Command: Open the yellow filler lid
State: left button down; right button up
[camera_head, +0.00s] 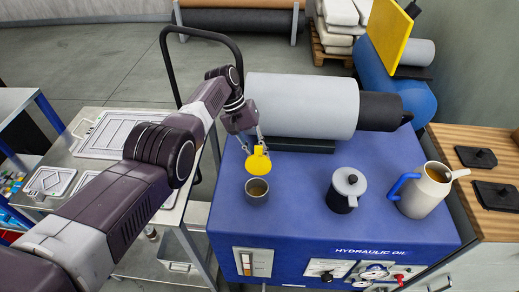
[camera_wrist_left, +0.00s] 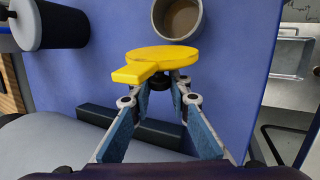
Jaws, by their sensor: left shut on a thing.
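The yellow filler lid (camera_head: 259,163) is off the mouth of the grey filler neck (camera_head: 257,195) and stands raised just behind it. The neck's round opening is uncovered. My left gripper (camera_head: 254,148) reaches down from above and is shut on the lid. In the left wrist view, the lid's round disc and tab (camera_wrist_left: 165,57) lie in front of my left fingertips (camera_wrist_left: 160,82), and the open neck (camera_wrist_left: 179,16) shows beyond it. The fingers partly hide behind the lid, so the exact contact is not clear. My right gripper is not in view.
The neck stands on a blue hydraulic oil tank (camera_head: 305,215). A grey cylinder (camera_head: 300,104) lies behind it. A black filler with a grey cap (camera_head: 346,190) and a cream jug with a blue handle (camera_head: 428,190) stand to the right. A metal table (camera_head: 88,175) is left.

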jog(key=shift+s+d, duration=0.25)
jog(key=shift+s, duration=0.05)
pick_arm(q)
jog(key=shift+f, duration=0.1)
jog(key=c, duration=1.8)
grip_release()
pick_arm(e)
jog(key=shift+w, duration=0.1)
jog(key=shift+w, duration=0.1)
pick_arm(q)
jog(key=v, duration=1.2)
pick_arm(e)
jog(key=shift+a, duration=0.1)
